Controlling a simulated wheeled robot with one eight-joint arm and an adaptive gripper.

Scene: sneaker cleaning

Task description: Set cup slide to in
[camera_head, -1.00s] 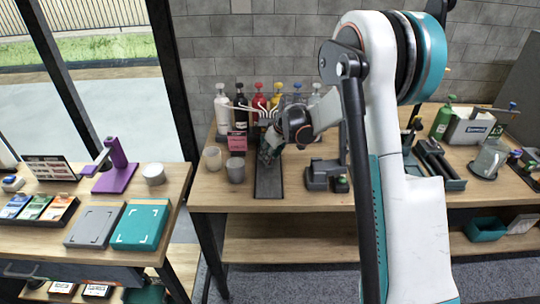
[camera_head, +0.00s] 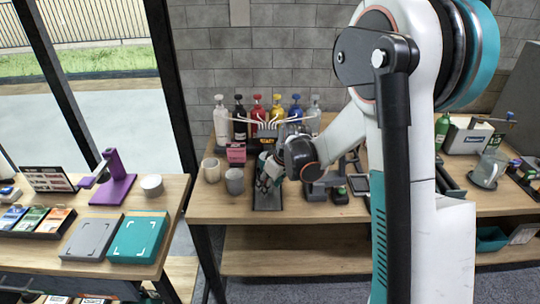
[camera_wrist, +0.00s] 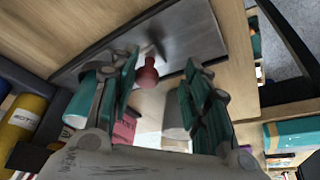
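The cup slide appears to be the dark grey plate (camera_head: 267,203) on the wooden worktop; its bare surface also shows in the wrist view (camera_wrist: 190,38). A red knob (camera_wrist: 147,73) stands over the plate in the wrist view. My gripper (camera_wrist: 160,64) has its two teal fingers spread, one on each side of the knob, with gaps showing. In the head view my gripper (camera_head: 267,174) is low over the plate and hides part of it and the knob. I cannot tell the slide's position.
A white cup (camera_head: 212,170) and a grey cup (camera_head: 235,182) stand left of the plate. A pink box (camera_head: 236,153) and several pump bottles (camera_head: 222,122) stand behind. A dark grey device (camera_head: 318,186) is close on the right.

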